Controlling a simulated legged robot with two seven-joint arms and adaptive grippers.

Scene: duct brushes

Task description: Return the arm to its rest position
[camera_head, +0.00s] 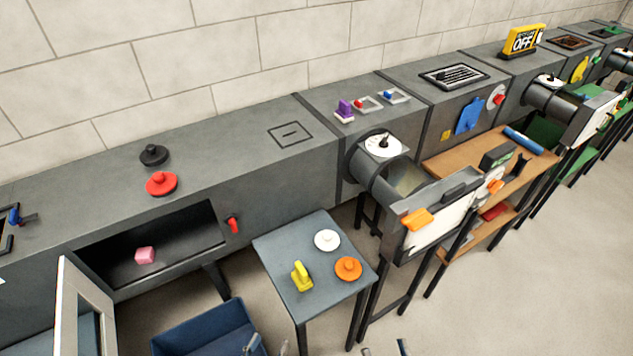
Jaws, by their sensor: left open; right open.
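My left gripper (268,346) shows only as two fingertips at the bottom edge, just right of the blue bin (203,326). The fingertips are apart with nothing seen between them. My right gripper (385,349) also shows only as two separated fingertips at the bottom edge, right of the small grey table, over the floor. It looks open and empty. The arms and the rest of both grippers are out of view below.
A small grey table (302,266) holds a yellow handled piece (301,277), a white disc (327,240) and an orange disc (348,268). A grey duct (240,143) runs along the wall; a pink block (145,255) sits in its opening. An open door (78,300) stands lower left.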

